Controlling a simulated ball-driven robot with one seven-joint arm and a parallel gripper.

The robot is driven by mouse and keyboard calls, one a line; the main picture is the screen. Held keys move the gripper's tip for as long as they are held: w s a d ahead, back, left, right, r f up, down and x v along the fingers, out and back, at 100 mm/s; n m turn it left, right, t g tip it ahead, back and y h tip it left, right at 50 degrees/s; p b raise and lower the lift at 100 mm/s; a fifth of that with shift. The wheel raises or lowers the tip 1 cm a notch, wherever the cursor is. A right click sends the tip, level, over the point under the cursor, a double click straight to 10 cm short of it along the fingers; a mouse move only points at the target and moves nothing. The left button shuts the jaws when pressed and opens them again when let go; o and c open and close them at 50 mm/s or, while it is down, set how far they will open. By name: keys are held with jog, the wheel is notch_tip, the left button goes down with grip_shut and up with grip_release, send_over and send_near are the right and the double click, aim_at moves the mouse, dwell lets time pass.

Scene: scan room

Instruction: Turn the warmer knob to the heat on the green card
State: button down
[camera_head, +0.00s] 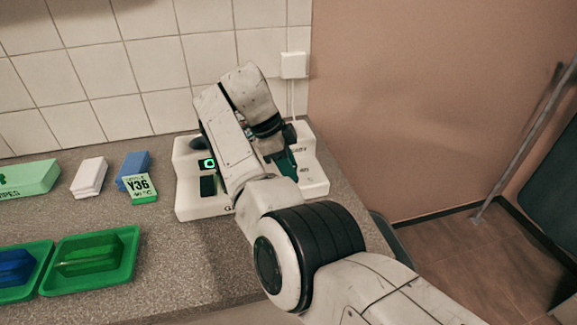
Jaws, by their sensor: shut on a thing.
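The warmer (190,207) is a white unit on the counter against the tiled wall. A small lit green display (209,163) shows on its left part, with a dark slot below. My gripper (279,150) is down at the warmer's right part, largely hidden by my own arm. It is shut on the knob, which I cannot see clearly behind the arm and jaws. A dark green part shows beside it. A card (139,185) stands left of the warmer, reading "Y36" and what looks like "40 °C", with a green lower strip.
A green wipes box (28,178) is farther left. A wall socket (294,65) is behind the warmer.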

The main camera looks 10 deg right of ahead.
jog(key=c, duration=0.9)
grip_release()
jog(key=v, duration=1)
jog(key=shift+w+a+r+b, duration=0.1)
jog(key=shift+a+r+b, duration=0.1)
jog(key=shift+r+b, duration=0.2)
